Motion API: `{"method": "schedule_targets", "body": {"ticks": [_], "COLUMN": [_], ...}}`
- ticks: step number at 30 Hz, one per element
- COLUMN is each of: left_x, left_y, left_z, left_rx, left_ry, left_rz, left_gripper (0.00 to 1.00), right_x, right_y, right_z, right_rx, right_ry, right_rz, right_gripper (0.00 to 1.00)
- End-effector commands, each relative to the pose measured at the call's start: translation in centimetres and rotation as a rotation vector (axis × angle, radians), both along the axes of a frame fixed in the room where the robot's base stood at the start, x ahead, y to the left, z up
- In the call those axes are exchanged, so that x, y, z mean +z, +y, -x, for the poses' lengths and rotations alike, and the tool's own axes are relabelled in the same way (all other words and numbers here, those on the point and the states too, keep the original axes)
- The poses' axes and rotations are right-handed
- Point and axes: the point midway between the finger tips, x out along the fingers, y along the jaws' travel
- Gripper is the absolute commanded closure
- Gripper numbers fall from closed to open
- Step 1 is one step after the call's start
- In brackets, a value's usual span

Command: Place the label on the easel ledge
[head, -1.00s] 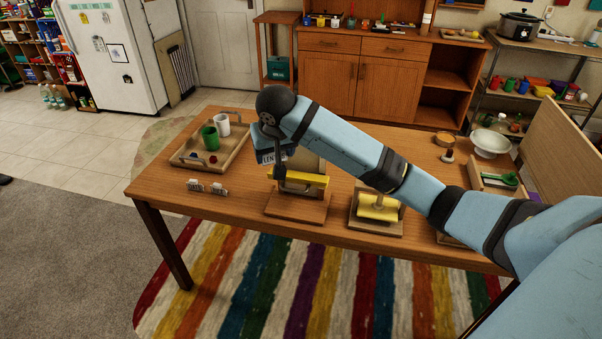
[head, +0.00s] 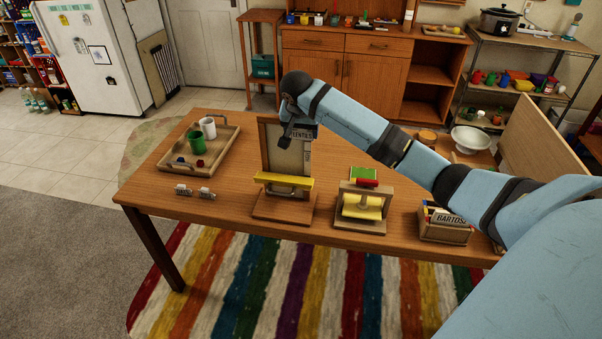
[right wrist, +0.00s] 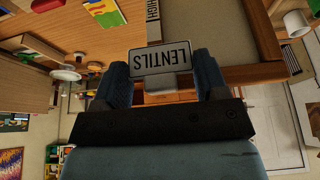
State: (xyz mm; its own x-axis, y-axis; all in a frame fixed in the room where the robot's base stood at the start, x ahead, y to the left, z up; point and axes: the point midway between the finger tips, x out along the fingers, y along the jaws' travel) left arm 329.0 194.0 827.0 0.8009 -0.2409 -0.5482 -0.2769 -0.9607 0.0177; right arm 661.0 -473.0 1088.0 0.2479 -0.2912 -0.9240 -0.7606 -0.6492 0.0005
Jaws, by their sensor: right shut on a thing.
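The label (head: 303,134), a small plate reading LENTILS, is held in my right gripper (head: 292,124). In the right wrist view the label (right wrist: 163,60) sits between the two fingers (right wrist: 162,82), its lettering upside down. The easel (head: 268,148) stands on the table with an upright board on a wooden base. Its yellow ledge (head: 284,180) crosses the lower front of the board. In the head view the label overlaps the board's upper right, well above the ledge; I cannot tell whether it touches the board. My left gripper is not in view.
Bare tabletop lies left of the easel.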

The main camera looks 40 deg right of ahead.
Motion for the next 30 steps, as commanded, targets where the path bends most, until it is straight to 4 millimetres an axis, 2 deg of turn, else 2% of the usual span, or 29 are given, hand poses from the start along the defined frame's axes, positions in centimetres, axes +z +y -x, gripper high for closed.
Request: {"method": "schedule_targets", "body": {"ticks": [1, 6, 12, 20, 27, 30], "left_x": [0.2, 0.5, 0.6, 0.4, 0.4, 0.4], "left_y": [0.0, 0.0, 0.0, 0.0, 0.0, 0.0], "left_z": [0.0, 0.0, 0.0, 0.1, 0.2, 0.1], "left_rx": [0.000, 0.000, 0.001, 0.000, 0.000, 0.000], "left_ry": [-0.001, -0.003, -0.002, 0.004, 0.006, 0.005], "left_rz": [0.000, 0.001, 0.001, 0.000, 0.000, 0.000], "left_gripper": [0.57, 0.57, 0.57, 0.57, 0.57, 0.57], "right_x": [-1.5, -6.1, -10.4, -12.5, -15.8, -16.1], "right_y": [0.0, 0.0, 0.0, 0.0, 0.0, 0.0], "right_z": [0.1, 0.1, 0.0, 0.0, 0.0, 0.0], "right_rx": [-0.001, -0.001, -0.001, 0.001, -0.001, 0.000], "right_ry": [0.004, 0.004, 0.002, 0.000, 0.001, -0.001], "right_rz": [0.001, 0.001, 0.000, 0.000, 0.001, 0.000], "right_gripper": [0.55, 0.55, 0.55, 0.55, 0.55, 0.55]}}
